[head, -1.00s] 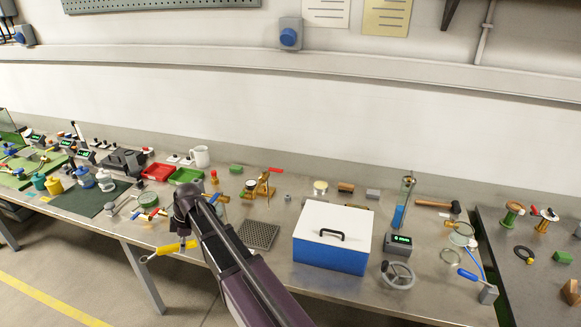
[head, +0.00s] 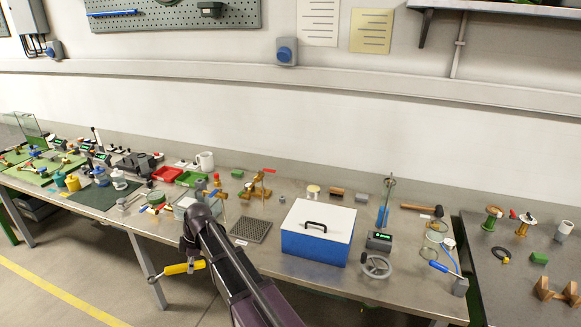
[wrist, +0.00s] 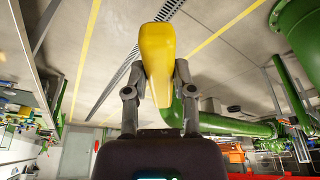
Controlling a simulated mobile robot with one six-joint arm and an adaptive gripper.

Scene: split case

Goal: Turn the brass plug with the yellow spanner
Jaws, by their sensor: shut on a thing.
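My gripper (head: 190,257) is shut on the yellow spanner (head: 183,268) and holds it out in front of the bench's front edge, over the floor. The spanner lies roughly level in the head view, with its grey ring end at the left. In the wrist view its yellow handle (wrist: 156,50) stands between the two fingers of the gripper (wrist: 158,85). A brass fitting with a red handle (head: 258,188) stands on the bench behind my arm. I cannot tell which brass part is the plug.
A blue box with a white lid (head: 318,232) stands right of my arm, with a grey handwheel (head: 376,265) beside it. A perforated plate (head: 251,230) lies left of the box. A clear container (head: 186,205) is partly hidden by my arm. Open floor (head: 60,255) lies front left.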

